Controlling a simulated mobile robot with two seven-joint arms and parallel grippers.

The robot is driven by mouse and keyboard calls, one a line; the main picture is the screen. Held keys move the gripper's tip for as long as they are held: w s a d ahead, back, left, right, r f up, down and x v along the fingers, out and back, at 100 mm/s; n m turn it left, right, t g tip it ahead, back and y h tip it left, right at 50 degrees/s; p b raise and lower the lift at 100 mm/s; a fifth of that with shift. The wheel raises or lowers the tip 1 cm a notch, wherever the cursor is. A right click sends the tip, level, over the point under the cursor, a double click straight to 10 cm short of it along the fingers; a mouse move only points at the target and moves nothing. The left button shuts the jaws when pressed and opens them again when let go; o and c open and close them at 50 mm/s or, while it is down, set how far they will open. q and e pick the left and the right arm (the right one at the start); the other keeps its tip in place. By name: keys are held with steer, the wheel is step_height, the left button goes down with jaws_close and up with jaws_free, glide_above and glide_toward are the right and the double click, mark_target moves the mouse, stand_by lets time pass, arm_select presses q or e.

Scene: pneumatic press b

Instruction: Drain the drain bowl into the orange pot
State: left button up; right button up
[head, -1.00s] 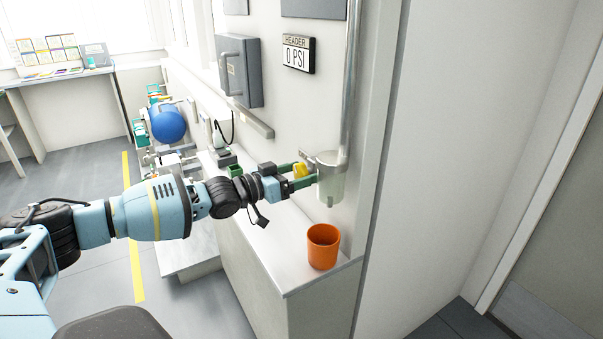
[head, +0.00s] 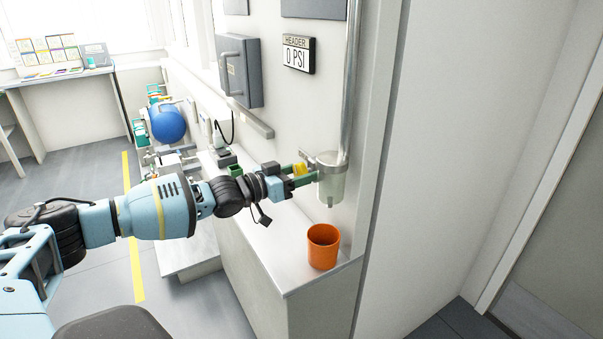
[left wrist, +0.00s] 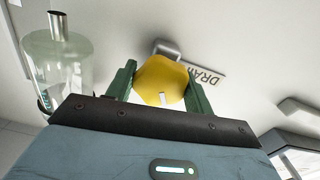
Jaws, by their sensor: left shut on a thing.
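The drain bowl (head: 332,184) is a clear, cloudy cup under a metal collar at the foot of a vertical pipe on the wall. It also shows at the left of the left wrist view (left wrist: 60,65). A yellow knob (left wrist: 160,80) sits by the wall beside the bowl, near a label that reads "DRA", partly hidden. My left gripper (head: 303,176) has its green fingers on both sides of the yellow knob and is shut on it. The orange pot (head: 323,246) stands upright on the counter below the bowl. My right gripper is out of view.
The white counter (head: 262,240) ends just right of the pot. A header gauge (head: 298,54) reading 0 PSI and a grey box (head: 240,70) are on the wall above. A blue tank (head: 168,123) stands farther back.

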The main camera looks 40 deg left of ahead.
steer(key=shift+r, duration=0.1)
arm_select(q)
steer(key=m+p, duration=0.1)
steer(key=m, duration=0.2)
steer(key=shift+r, duration=0.1)
steer(key=shift+m+p, duration=0.7)
steer(key=shift+m, duration=0.8)
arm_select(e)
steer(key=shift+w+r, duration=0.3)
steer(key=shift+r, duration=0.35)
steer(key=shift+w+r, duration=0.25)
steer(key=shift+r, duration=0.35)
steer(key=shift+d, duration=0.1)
arm_select(q)
steer(key=o, duration=1)
steer(key=shift+s, duration=0.1)
